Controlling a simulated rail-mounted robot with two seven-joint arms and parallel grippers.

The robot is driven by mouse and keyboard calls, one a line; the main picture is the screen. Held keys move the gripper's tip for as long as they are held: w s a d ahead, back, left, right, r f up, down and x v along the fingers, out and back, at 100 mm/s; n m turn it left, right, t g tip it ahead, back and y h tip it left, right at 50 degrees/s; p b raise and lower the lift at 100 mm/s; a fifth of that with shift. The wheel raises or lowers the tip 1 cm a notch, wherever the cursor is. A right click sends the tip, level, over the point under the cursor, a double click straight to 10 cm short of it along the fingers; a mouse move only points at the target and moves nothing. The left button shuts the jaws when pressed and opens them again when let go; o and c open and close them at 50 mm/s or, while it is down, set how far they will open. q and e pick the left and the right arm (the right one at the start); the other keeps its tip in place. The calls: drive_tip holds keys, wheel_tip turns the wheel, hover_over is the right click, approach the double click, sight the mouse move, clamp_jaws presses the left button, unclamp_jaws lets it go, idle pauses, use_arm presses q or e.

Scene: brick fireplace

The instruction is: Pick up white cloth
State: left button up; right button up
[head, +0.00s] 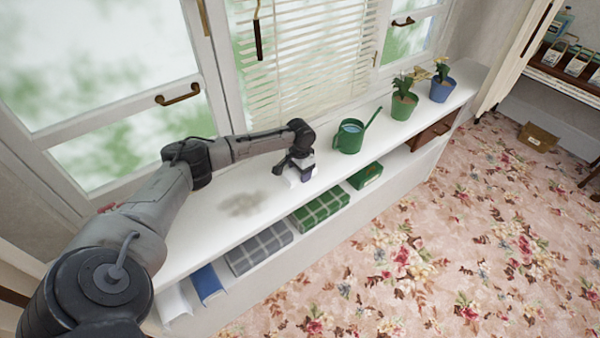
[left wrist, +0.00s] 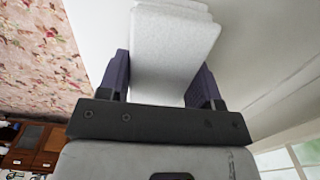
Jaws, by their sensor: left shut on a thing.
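The white cloth (left wrist: 168,55) is a folded, thick white stack between the two dark fingers of my left gripper (left wrist: 160,85) in the left wrist view. In the head view the left gripper (head: 299,171) is low over the white window shelf, shut on the cloth (head: 291,179), which shows only as a small white patch beside the fingers. I cannot tell whether the cloth touches the shelf. My right gripper is not in view.
A green watering can (head: 349,137) stands on the shelf (head: 210,215) right of my gripper, with potted plants (head: 404,105) (head: 440,88) beyond. A grey smudge (head: 242,204) marks the shelf top. Folded checked cloths (head: 320,210) lie in the compartments below. The window is close behind.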

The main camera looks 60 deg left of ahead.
use_arm(q)
drive_tip(key=shift+r, duration=0.1)
drive_tip(key=r+p, duration=0.1)
drive_tip(key=r, duration=0.1)
drive_tip(key=d+r, duration=0.1)
drive_tip(key=r, duration=0.1)
drive_tip(key=shift+r+p, duration=0.4)
drive_tip(key=d+r+p, duration=0.2)
drive_tip(key=d+r, duration=0.4)
drive_tip(key=d, duration=0.4)
drive_tip(key=shift+w+d+p, duration=0.15)
drive_tip(key=shift+d+p, duration=0.15)
drive_tip(key=shift+d, duration=0.05)
